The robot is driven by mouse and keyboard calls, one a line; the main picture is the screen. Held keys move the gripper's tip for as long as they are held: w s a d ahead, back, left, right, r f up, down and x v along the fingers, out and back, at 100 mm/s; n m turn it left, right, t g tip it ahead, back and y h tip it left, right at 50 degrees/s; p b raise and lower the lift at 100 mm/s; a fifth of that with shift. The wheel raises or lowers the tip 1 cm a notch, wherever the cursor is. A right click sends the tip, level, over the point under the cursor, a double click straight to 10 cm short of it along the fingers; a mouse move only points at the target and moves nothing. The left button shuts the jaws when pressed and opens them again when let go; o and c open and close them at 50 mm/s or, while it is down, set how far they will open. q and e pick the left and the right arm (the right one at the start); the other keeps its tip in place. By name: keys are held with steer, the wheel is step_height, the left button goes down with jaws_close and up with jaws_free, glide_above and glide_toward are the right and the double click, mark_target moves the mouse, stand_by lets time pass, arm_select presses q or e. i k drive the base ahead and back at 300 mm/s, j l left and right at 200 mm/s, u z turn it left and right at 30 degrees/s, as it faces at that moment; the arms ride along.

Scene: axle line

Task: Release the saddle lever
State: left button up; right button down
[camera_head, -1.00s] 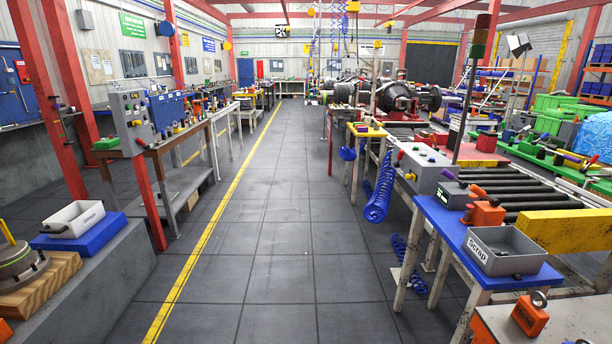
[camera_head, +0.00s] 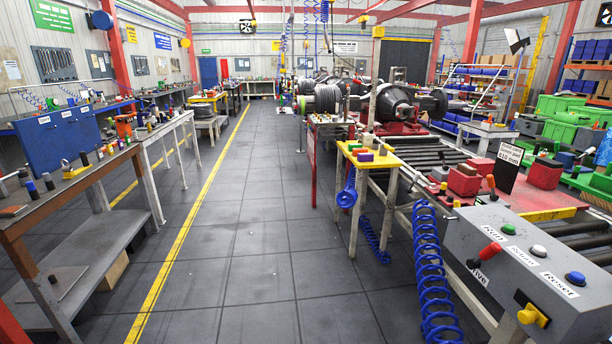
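Neither of my grippers is in view. No lever carries a readable saddle label. A small lever with an orange-red knob (camera_head: 491,181) stands by the red blocks (camera_head: 464,180) on the conveyor at the right. Another lever with a red grip (camera_head: 490,251) sticks out of the front of the grey control box (camera_head: 530,262) at the lower right, by a partly hidden label ending in "ive". The box top has labels, one reading Reset, beside green, white and blue buttons. I cannot tell which lever is the saddle lever.
The grey tiled aisle (camera_head: 245,220) is clear, with a yellow floor line (camera_head: 190,230) on its left. Workbenches (camera_head: 70,200) stand left. A blue coiled hose (camera_head: 430,270) hangs beside the conveyor. A small yellow-topped table (camera_head: 366,157) and a large axle assembly (camera_head: 395,105) stand ahead.

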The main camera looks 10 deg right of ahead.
mark_target(441, 153)
steer(key=i+z, duration=0.1)
steer(key=i, duration=0.45)
steer(key=i+z, duration=0.1)
steer(key=i, duration=0.45)
steer(key=i+j+z, duration=0.1)
steer(key=i, duration=0.45)
steer(key=i+j+z, duration=0.1)
steer(key=i, duration=0.45)
steer(key=i+j+z, duration=0.1)
steer(key=i, duration=0.45)
steer(key=i+j+z, duration=0.1)
steer(key=i+j, duration=0.15)
steer(key=i, duration=0.3)
steer(key=i+z, duration=0.25)
steer(key=i, duration=0.15)
steer(key=i+j+z, duration=0.1)
steer(key=i+z, duration=0.15)
steer(key=i, duration=0.15)
steer(key=i+j+z, duration=0.25)
steer(key=i, duration=0.15)
